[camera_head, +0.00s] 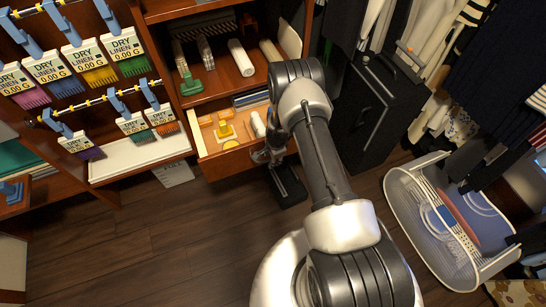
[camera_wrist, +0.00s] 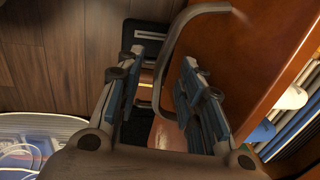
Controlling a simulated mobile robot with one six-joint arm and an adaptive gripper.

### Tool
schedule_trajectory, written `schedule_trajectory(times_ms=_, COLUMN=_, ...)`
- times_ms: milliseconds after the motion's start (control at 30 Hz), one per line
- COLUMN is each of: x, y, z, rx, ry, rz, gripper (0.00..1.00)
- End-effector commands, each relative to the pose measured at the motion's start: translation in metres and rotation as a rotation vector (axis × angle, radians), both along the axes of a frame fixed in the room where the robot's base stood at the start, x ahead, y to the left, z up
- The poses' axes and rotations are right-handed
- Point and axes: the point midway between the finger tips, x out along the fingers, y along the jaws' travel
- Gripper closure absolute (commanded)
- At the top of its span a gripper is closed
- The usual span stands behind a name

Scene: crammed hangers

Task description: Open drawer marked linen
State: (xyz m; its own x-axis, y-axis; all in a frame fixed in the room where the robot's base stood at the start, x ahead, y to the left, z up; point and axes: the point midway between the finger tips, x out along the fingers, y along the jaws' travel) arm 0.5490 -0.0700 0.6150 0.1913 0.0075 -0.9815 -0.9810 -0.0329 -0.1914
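A wooden drawer (camera_head: 226,164) stands pulled out below the open shelf in the head view. It holds yellow items and a pale roll. I cannot read any linen marking on it. In the wrist view, its orange-brown front (camera_wrist: 240,55) bears a curved metal handle (camera_wrist: 172,60). My gripper (camera_wrist: 158,92) is open, with one finger on each side of the handle's lower part; I cannot tell whether either finger touches it. In the head view my gripper (camera_head: 266,153) is at the drawer front's right end, partly hidden by my arm.
A white laundry basket (camera_head: 450,220) is on the floor at right. Packets on hanging rails (camera_head: 82,62) fill the left.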

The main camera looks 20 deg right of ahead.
Motion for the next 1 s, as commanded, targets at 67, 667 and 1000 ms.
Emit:
schedule_trajectory(times_ms=67, x=0.001, y=0.0, z=0.0, rx=0.0, ry=-0.002, rz=0.0, gripper=0.65)
schedule_trajectory(times_ms=667, x=-0.013, y=-0.001, z=0.08, rx=-0.001, ry=-0.005, rz=0.0, gripper=0.65)
schedule_trajectory(times_ms=1000, x=-0.022, y=-0.001, z=0.117, rx=0.0, ry=-0.002, rz=-0.001, gripper=0.65)
